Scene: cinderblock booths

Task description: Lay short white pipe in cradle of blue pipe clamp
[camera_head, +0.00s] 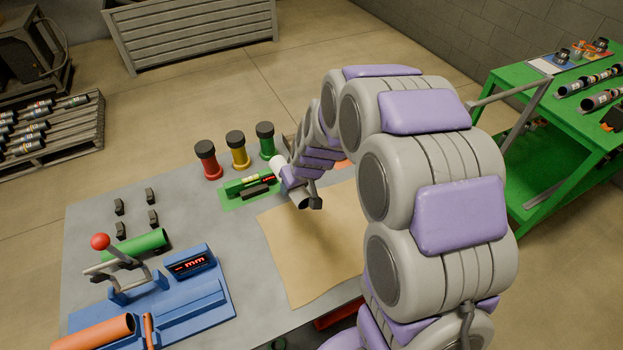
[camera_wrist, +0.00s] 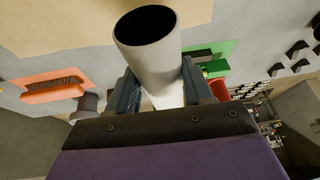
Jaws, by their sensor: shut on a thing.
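The short white pipe (camera_wrist: 152,62) is held between the two jaws of my gripper (camera_wrist: 158,82) in the wrist view, with its open end towards the top. In the head view the white pipe (camera_head: 277,163) shows partly behind my gripper (camera_head: 293,182), above the table near the tan mat. The blue pipe clamp (camera_head: 205,295) lies at the table's front left, apart from the pipe. It has a red-knobbed lever (camera_head: 101,241) and a display.
Red (camera_head: 208,160), yellow (camera_head: 238,150) and green (camera_head: 265,141) posts stand at the table's back. A green tray (camera_head: 238,187) lies before them. Several small black blocks (camera_head: 120,207) are at the left. The tan mat (camera_head: 310,250) is largely clear. A green cart (camera_head: 535,160) stands right.

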